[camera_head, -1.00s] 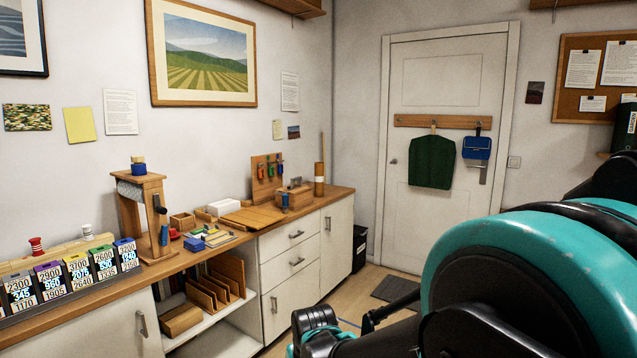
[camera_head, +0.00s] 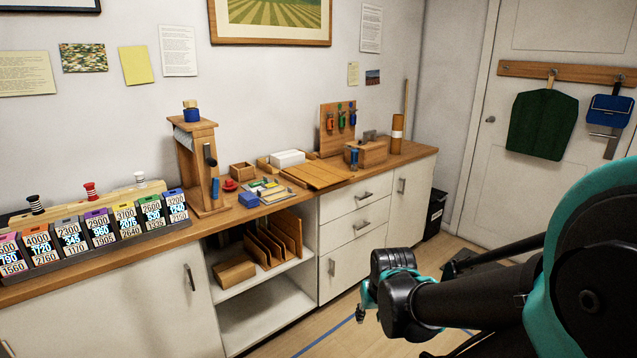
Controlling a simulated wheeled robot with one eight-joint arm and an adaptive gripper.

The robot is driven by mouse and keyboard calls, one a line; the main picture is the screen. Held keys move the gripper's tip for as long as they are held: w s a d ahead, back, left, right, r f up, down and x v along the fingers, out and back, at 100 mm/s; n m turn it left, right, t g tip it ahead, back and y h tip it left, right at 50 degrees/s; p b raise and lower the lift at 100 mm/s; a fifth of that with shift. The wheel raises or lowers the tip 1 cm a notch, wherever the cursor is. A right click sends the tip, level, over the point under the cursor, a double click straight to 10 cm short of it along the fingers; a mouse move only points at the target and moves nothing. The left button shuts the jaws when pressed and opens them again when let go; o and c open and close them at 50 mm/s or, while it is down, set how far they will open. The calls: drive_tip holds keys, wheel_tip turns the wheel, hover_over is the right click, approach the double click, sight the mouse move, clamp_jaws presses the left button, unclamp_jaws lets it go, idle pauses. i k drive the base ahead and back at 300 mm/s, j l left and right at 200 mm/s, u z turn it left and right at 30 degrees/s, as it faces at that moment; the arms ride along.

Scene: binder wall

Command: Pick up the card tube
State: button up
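My black and teal arm comes in from the right of the view. What looks like my gripper (camera_head: 361,314) shows small and dark at the arm's left end, low in front of the cabinets and well apart from the tube. Its fingers are too small and partly hidden to show whether they are open.
A wooden box (camera_head: 366,154) and a tool rack (camera_head: 338,128) stand left of the tube, with a thin stick (camera_head: 405,98) behind it. A wooden dispenser stand (camera_head: 196,165) and numbered binders (camera_head: 125,222) fill the counter's left. A black bin (camera_head: 435,214) stands beyond the cabinet. Floor shows in front.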

sight(397, 119)
drive_tip(key=i+l, duration=1.65)
drive_tip(key=i+j, duration=0.05)
drive_tip(key=i, duration=0.05)
